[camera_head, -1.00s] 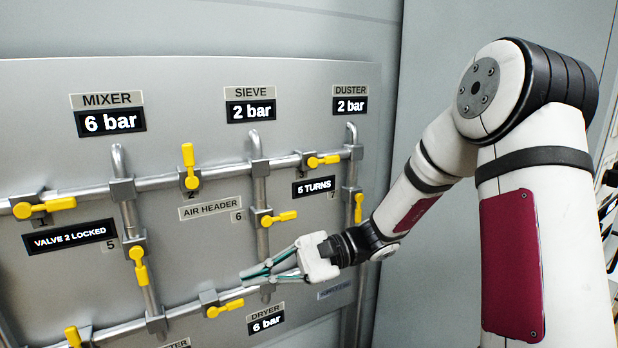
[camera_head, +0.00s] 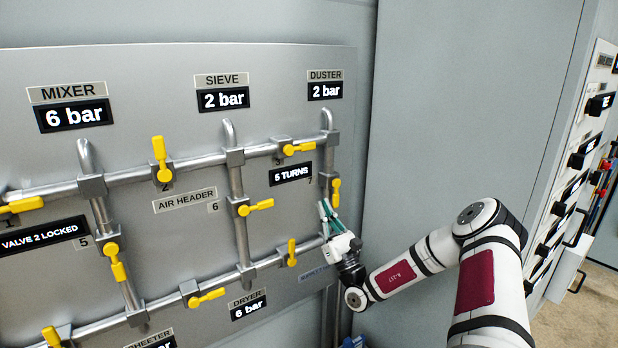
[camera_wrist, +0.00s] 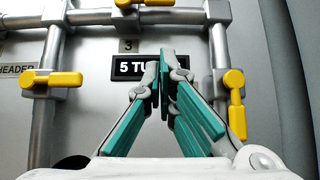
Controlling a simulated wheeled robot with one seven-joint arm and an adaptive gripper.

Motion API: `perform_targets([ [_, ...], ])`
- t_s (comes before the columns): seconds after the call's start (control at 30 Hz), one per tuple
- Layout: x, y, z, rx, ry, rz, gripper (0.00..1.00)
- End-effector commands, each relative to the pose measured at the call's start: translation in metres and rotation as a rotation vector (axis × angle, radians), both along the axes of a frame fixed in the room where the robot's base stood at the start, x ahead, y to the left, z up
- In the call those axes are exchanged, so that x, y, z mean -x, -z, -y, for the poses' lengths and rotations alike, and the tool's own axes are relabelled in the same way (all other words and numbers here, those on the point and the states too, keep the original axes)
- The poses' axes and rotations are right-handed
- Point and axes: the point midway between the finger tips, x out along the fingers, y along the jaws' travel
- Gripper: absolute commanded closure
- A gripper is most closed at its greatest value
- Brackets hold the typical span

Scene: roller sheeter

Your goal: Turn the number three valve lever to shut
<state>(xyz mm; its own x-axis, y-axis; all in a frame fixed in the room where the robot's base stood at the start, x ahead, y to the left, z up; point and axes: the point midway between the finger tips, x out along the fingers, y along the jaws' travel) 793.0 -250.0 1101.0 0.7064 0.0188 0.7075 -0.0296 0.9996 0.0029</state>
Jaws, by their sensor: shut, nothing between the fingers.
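The number three valve has a yellow lever (camera_head: 299,148) on the top pipe below the DUSTER sign. The lever lies along the pipe, pointing right. In the wrist view, part of this lever (camera_wrist: 160,3) shows at the top edge, above the small "3" tag (camera_wrist: 128,46). My gripper (camera_head: 325,208) is shut and empty, below and to the right of that lever, apart from it. In the wrist view, the fingertips (camera_wrist: 165,66) overlap the 5 TURNS display (camera_wrist: 135,67).
The upright number seven lever (camera_head: 336,190) is close above my gripper, on the right-hand pipe. The number six lever (camera_head: 256,207) points right on the middle pipe. A lower lever (camera_head: 292,252) stands upright.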

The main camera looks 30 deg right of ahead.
Motion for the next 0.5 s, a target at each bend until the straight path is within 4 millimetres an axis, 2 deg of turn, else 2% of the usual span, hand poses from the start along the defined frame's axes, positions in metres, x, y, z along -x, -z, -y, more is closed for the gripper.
perform_targets([
  [0.17,-0.015,-0.017,-0.002,0.003,-0.003,0.002,1.00],
  [0.5,-0.062,-0.065,-0.004,0.004,-0.004,0.002,1.00],
])
